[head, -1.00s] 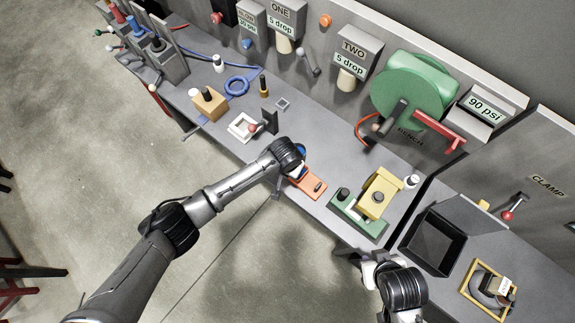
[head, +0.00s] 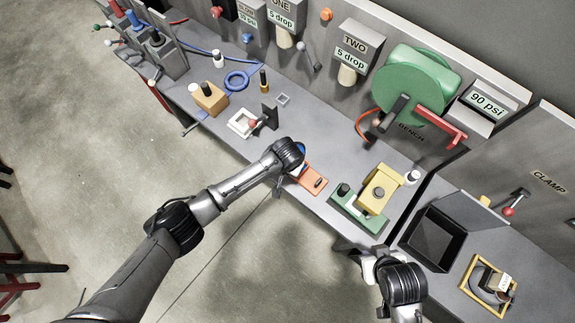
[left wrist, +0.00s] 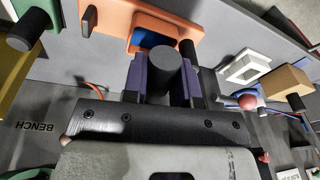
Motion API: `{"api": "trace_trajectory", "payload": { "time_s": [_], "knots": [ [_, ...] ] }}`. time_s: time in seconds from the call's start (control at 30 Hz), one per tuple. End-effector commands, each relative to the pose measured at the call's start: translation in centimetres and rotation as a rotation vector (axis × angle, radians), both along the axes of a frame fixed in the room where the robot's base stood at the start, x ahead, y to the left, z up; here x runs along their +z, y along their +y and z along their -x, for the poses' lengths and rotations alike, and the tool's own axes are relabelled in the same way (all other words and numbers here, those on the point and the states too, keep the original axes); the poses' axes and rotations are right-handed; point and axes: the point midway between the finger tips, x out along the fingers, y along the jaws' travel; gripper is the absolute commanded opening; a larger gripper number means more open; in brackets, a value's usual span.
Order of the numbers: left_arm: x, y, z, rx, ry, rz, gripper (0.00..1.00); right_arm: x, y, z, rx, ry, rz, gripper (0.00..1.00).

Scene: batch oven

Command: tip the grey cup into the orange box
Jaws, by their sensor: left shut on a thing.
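My left gripper (left wrist: 163,83) is shut on a dark grey cylinder (left wrist: 166,68), seen between its two purple-grey fingers. I cannot tell whether this is the grey cup or a knob; no other grey cup stands out. The orange box (left wrist: 131,16) lies just beyond the fingertips in the left wrist view, with a blue patch in its opening and a dark peg at one end. In the head view the orange box (head: 309,181) is at the bench's front edge, partly hidden by my left gripper (head: 299,166). My right gripper (head: 372,268) hangs off the front edge; its jaw gap is unclear.
A green base with a yellow block (head: 380,188) stands right of the orange box. A black bin (head: 433,240) is further right. A white frame (head: 241,123) with a red-knobbed lever and a tan block (head: 210,99) stand to the left. Bare bench lies behind the orange box.

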Motion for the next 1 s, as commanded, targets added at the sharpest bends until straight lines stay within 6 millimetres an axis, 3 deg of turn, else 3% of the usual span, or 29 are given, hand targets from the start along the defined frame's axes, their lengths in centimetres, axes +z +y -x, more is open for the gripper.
{"api": "trace_trajectory", "payload": {
  "time_s": [0.5,0.7,1.0],
  "knots": [
    [-3.1,0.1,0.0,0.003,0.006,0.010,0.00,-1.9,0.0,0.0,0.000,0.000,0.000,0.23],
    [-3.3,-0.2,0.1,0.007,0.156,0.310,0.00,-2.4,-0.2,0.0,0.004,-0.002,0.006,0.23],
    [-3.5,-0.4,0.2,0.002,0.257,0.509,0.00,-4.2,-0.2,0.0,0.006,0.000,0.008,0.23]
  ]
}}
